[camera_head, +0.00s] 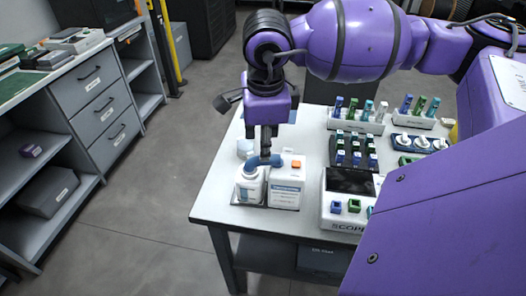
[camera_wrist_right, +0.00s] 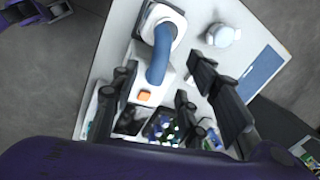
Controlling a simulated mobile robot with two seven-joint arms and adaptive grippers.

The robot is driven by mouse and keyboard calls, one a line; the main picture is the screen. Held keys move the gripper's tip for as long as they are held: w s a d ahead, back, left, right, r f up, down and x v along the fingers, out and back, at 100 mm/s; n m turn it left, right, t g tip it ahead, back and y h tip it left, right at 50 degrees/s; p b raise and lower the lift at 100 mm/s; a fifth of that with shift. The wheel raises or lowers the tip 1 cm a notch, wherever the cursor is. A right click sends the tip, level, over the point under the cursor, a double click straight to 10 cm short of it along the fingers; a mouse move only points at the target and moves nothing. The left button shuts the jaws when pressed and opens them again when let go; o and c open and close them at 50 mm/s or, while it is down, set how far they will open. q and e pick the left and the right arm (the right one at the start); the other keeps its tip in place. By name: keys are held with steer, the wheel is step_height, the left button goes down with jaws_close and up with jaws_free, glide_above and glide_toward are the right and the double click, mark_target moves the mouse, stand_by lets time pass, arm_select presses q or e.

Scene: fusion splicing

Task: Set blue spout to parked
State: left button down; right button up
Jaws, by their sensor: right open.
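The blue spout (camera_head: 264,160) sits on top of a white bottle (camera_head: 249,190) near the table's front left corner. The spout reaches right from the bottle top toward a white box (camera_head: 286,193) with an orange button (camera_head: 296,164). In the right wrist view the spout (camera_wrist_right: 160,52) runs from the bottle top (camera_wrist_right: 172,15) toward the orange button (camera_wrist_right: 143,97). My right gripper (camera_head: 265,150) points down right above the spout. It is open, with dark fingers apart on both sides of the spout's free end; contact cannot be told.
A small white jar (camera_wrist_right: 223,36) stands beside the bottle. A scope unit (camera_head: 349,183) with coloured blocks sits right of the box. Racks of coloured vials (camera_head: 357,115) stand behind. A drawer cabinet (camera_head: 100,105) is at left, across open floor.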

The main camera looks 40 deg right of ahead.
mark_target(264, 163)
steer(key=r, duration=0.4)
steer(key=s+r, duration=0.1)
steer(key=shift+a+r, duration=0.3)
steer(key=shift+r, duration=0.1)
steer(key=shift+f, duration=0.2)
steer(key=shift+c, duration=1.2)
steer(key=shift+y, duration=0.4)
steer(key=f, duration=0.2)
steer(key=a+f, duration=0.1)
steer(key=f, duration=0.1)
steer(key=shift+a+f, duration=0.1)
steer(key=shift+a, duration=0.1)
steer(key=shift+c, duration=0.2)
steer(key=shift+h, duration=0.4)
steer(key=d+f, duration=0.1)
steer(key=f, duration=0.1)
steer(key=w+f, duration=0.1)
steer(key=f, duration=0.2)
steer(key=w+d+f, duration=0.1)
steer(key=f, duration=0.1)
steer(key=shift+d+f+p, duration=0.15)
steer(key=shift+d+p, duration=0.15)
steer(key=shift+p, duration=0.1)
